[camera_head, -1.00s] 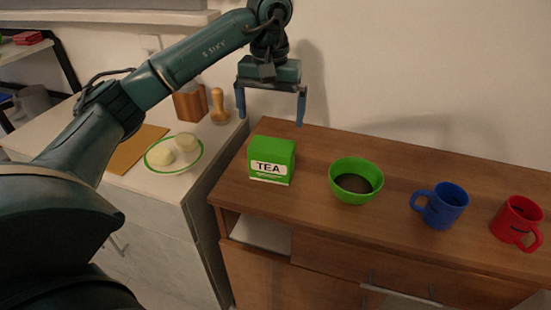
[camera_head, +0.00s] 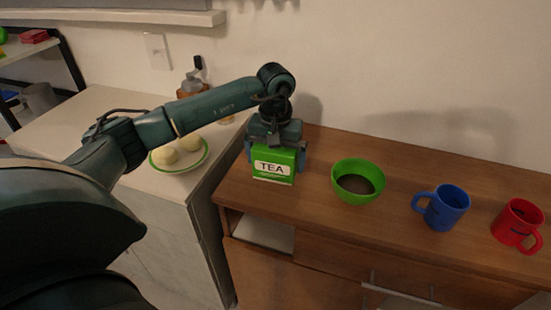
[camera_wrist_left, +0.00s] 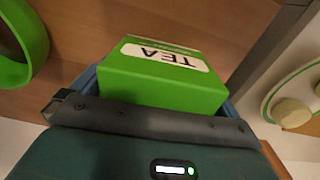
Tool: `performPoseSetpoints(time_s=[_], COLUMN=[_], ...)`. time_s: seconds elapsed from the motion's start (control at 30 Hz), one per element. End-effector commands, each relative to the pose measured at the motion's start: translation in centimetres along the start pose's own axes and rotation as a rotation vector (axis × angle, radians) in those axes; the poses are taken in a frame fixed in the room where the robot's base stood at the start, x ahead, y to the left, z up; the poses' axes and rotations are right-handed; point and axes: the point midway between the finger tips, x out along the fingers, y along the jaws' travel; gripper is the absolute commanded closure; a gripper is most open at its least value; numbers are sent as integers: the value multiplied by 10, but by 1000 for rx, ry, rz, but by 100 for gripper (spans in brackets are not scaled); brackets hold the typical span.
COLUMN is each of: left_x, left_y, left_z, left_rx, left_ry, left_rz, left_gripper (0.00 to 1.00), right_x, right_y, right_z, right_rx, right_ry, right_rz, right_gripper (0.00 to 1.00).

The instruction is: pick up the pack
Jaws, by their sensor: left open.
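The pack is a green box (camera_head: 274,166) with a white TEA label, upright on the left end of the wooden cabinet top in the head view. In the left wrist view the green box (camera_wrist_left: 163,80) fills the middle, between the fingers. My left gripper (camera_head: 276,160) is directly above and around the box, pointing down, with one blue finger on each side. It is open; whether the fingers touch the box I cannot tell. My right gripper is not in view.
A green bowl (camera_head: 345,193) with dark contents stands right of the pack, then a blue mug (camera_head: 447,208) and a red mug (camera_head: 517,224). Left of the cabinet is a lighter counter (camera_head: 60,130) with a plate (camera_head: 191,165) holding round pale items. The wall is behind.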

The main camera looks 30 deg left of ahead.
Motion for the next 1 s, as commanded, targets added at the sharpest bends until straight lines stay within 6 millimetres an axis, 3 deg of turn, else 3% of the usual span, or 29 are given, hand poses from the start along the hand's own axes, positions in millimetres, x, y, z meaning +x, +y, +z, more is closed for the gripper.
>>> performPoseSetpoints(time_s=[0.17,0.63,0.87,1.0], left_x=[0,0,-2,-13], left_y=[0,0,0,0], left_z=[0,0,0,-1], left_rx=[0,0,0,-1], left_ry=[0,0,2,5], left_rz=[0,0,1,2], left_gripper=[0,38,39,39], right_x=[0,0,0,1], right_y=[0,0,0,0], right_z=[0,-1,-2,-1], right_rx=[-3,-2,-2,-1], right_ry=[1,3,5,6], right_rz=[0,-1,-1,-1], right_gripper=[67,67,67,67])
